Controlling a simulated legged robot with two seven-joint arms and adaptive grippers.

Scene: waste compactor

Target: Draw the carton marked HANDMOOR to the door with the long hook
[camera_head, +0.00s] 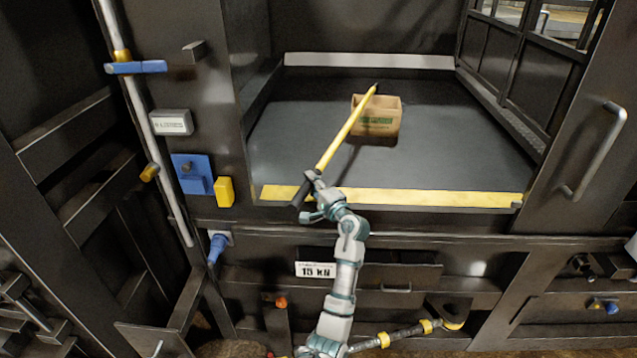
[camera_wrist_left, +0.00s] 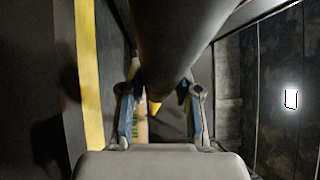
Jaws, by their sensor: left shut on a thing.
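My left gripper (camera_head: 313,188) is shut on the dark handle of the long hook (camera_head: 345,133) in front of the chamber opening. The handle also shows as a dark cylinder in the left wrist view (camera_wrist_left: 180,40), between the two fingers. The hook's yellow shaft slants up and right into the chamber. Its dark tip is over the carton's top; I cannot tell whether it touches. The small brown open-topped carton (camera_head: 385,123) stands upright on the chamber floor toward the back, with green print on its front too small to read. My right gripper is not in view.
A yellow strip (camera_head: 420,197) marks the front sill of the opening. The dark chamber floor (camera_head: 450,150) is clear around the carton. Side walls bound it left and right. A grey handle (camera_head: 597,150) is on the right panel. A blue bracket (camera_head: 192,173) and yellow block (camera_head: 224,191) stick out at left.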

